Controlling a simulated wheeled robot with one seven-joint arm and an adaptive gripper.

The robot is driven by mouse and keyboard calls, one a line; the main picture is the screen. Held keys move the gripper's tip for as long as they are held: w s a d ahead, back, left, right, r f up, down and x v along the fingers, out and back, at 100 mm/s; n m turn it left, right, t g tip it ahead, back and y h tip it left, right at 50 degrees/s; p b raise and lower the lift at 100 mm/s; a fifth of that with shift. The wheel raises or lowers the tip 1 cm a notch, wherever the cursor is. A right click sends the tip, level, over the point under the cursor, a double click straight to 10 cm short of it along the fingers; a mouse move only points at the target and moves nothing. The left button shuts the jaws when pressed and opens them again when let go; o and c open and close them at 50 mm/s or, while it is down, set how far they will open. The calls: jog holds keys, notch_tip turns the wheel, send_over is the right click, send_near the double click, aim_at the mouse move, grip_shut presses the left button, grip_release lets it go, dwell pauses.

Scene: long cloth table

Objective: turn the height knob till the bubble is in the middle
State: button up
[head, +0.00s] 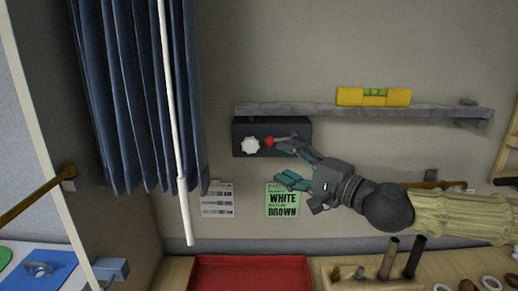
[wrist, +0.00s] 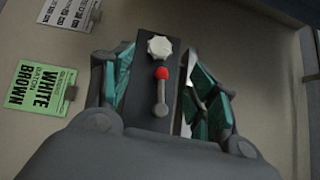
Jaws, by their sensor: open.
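The white lobed knob (head: 250,146) sits on the front of a dark box (head: 240,127) on the wall; it also shows in the wrist view (wrist: 159,46). Beside it is a lever with a red ball end (wrist: 161,73). My gripper (head: 283,163) is open and empty, to the right of the knob. In the wrist view its fingers are spread on both sides of the box, with the lever between them and the knob ahead. The yellow spirit level (head: 346,97) lies on the shelf (head: 430,111); its green vial (head: 375,92) shows, but the bubble is too small to place.
A blue curtain (head: 115,95) and a pale rod (head: 170,90) hang at left. Below are a green card (head: 283,200), a white card (head: 217,199) and a red tray (head: 250,275). Dark upright pegs (head: 414,257) stand on the table at right.

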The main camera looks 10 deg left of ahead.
aim_at(254, 146)
jog(key=p+x, duration=0.4)
jog(key=x, duration=0.6)
jog(key=c, duration=1)
